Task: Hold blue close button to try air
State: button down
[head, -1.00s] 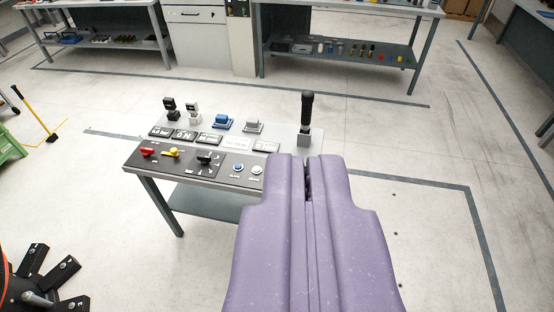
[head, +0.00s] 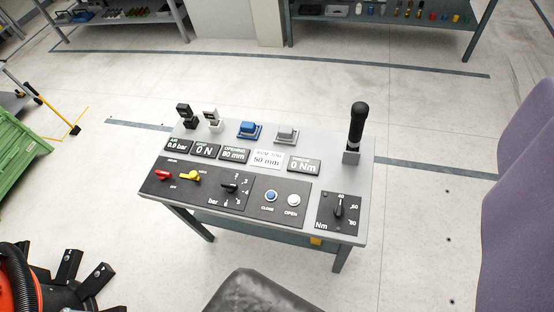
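The blue close button (head: 270,196) sits on the dark front panel of the grey control table (head: 364,205), above the label CLOSE. The white open button (head: 293,200) is just right of it. Nothing touches either button. A purple part of my arm or gripper (head: 525,200) fills the right edge, well apart from the table. Its fingertips cannot be made out. The displays read 0.0 bar (head: 178,145), 0 N (head: 205,150), 80 mm (head: 233,155) and 0 Nm (head: 303,166).
Red (head: 163,175) and yellow (head: 190,176) levers and a bar knob (head: 231,188) are left of the buttons. An Nm knob (head: 339,210) is at right. A tall black-handled tool (head: 357,128) stands at the back right. A dark rounded shape (head: 265,292) is at the bottom.

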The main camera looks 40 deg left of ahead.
aim_at(271, 195)
jog(key=i+j, duration=0.2)
jog(key=j, duration=0.15)
jog(key=i+j, duration=0.2)
jog(key=j, duration=0.15)
jog(key=i+j, duration=0.2)
jog(key=j, duration=0.2)
